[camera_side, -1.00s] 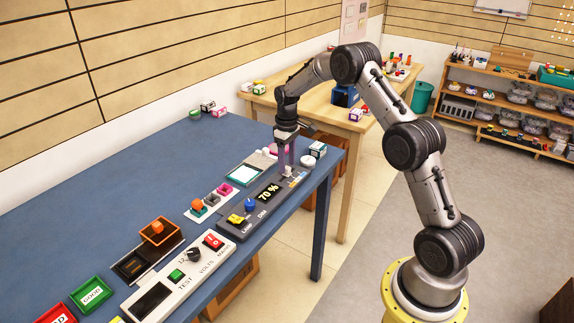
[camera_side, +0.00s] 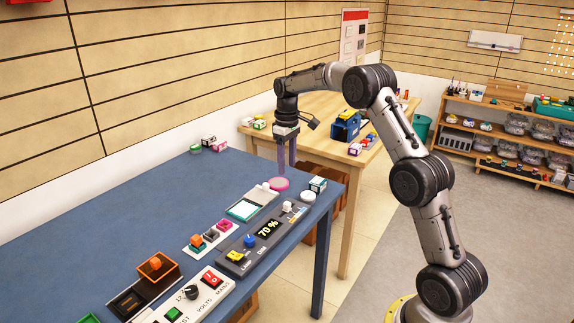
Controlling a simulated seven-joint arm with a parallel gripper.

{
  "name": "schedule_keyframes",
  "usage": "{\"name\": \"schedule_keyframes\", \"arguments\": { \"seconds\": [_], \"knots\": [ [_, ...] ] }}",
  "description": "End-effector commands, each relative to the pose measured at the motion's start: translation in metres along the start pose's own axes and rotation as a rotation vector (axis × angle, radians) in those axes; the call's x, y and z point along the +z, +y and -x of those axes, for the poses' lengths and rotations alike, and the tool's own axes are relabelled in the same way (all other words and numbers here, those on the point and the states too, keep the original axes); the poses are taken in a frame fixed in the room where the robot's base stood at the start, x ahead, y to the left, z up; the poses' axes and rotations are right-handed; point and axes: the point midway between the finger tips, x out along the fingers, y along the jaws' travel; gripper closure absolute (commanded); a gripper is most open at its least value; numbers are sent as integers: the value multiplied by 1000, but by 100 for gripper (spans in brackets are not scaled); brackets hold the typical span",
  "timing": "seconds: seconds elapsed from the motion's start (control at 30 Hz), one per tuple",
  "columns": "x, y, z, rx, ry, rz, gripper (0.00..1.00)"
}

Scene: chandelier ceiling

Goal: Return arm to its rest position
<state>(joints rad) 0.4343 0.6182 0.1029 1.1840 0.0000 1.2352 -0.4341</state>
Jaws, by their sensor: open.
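My gripper (camera_side: 286,164) hangs pointing down over the far right part of the blue table (camera_side: 130,205). Its fingers are open with nothing between them. It is above and slightly beyond a pink round piece (camera_side: 278,184). The dimmer panel (camera_side: 262,240) with a display reading 70 %, a blue knob (camera_side: 250,241) and a yellow switch (camera_side: 235,256) lies in front of it. My arm arches from its base at the lower right up and over to the table.
A white-green box (camera_side: 317,185) and a white disc (camera_side: 308,196) lie near the table's right edge. A test panel (camera_side: 190,297) and an orange tray (camera_side: 155,268) are at the front. A wooden table (camera_side: 330,107) with a blue machine stands behind. The blue table's left side is clear.

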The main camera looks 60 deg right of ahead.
Motion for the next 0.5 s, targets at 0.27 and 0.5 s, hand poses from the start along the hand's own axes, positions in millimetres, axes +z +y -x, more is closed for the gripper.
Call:
{"name": "schedule_keyframes", "arguments": {
  "seconds": [0.27, 0.5],
  "knots": [
    [-9, -22, 41, 31, 71, 43, 45],
    [32, -92, 138, 77, 207, 141, 45]
  ]
}}
